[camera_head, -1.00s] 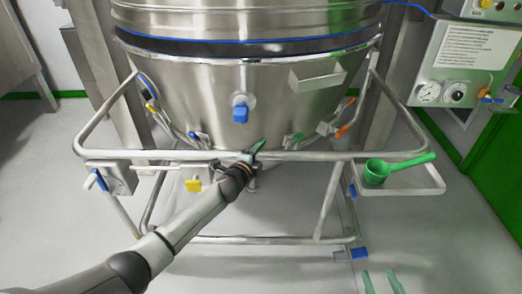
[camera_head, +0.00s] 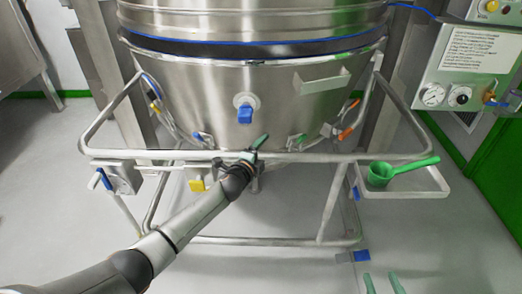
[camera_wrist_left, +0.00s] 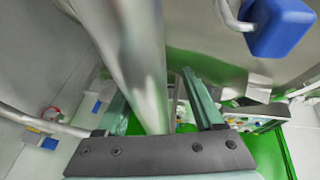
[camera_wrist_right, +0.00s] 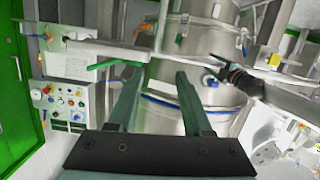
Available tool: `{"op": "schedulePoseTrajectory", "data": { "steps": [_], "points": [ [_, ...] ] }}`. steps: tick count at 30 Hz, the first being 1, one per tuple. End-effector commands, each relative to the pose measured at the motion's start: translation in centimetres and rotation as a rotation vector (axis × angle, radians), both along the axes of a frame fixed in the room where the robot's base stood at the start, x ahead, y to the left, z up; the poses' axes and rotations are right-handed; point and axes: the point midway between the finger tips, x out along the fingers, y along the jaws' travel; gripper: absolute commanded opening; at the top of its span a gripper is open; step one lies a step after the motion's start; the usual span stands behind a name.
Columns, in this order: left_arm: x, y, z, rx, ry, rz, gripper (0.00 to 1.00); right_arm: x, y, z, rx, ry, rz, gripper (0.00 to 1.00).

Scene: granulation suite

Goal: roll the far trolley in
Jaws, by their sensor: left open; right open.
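The trolley is a tubular steel frame with a push bar (camera_head: 330,157) across its front, carrying a large conical steel bowl (camera_head: 190,95). My left gripper (camera_head: 258,143) is at the middle of the push bar. In the left wrist view the bar (camera_wrist_left: 140,60) runs between the open fingers of the left gripper (camera_wrist_left: 158,95), which are not closed on it. My right gripper (camera_head: 382,281) is open and empty, low at the bottom edge, apart from the trolley. It also shows in the right wrist view (camera_wrist_right: 158,88). The bowl's rear and the far wheels are hidden.
A side tray (camera_head: 425,190) on the trolley's right holds a green scoop (camera_head: 385,174). A gauge panel (camera_head: 465,65) stands at right by a green wall panel (camera_head: 500,145). Blue and yellow caster pedals (camera_head: 197,185) sit low on the frame. Floor at front left (camera_head: 45,210) is clear.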

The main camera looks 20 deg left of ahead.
Motion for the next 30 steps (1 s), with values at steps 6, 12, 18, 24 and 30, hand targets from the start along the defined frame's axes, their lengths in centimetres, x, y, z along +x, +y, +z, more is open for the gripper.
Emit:
{"op": "schedulePoseTrajectory", "data": {
  "steps": [6, 12, 18, 24, 30],
  "points": [
    [-0.9, 0.1, 0.1, -0.001, 0.003, 0.0, 0.69, -0.5, 0.0, -1.6, 0.004, 0.078, -0.008, 0.5],
    [-2.6, 0.2, 0.5, -0.001, 0.003, -0.002, 0.69, -2.8, 0.1, -6.1, 0.002, 0.272, -0.02, 0.5],
    [-4.9, 0.5, 0.9, 0.0, 0.003, -0.001, 0.69, -5.7, 0.2, -10.1, 0.0, 0.465, -0.024, 0.5],
    [-8.5, 1.0, 1.6, 0.0, 0.002, 0.0, 0.69, -7.2, 0.4, -11.1, 0.001, 0.55, -0.024, 0.5],
    [-11.1, 1.4, 2.1, 0.0, 0.0, 0.002, 0.69, -7.0, 0.5, -10.5, 0.003, 0.544, -0.022, 0.5]
  ]
}}
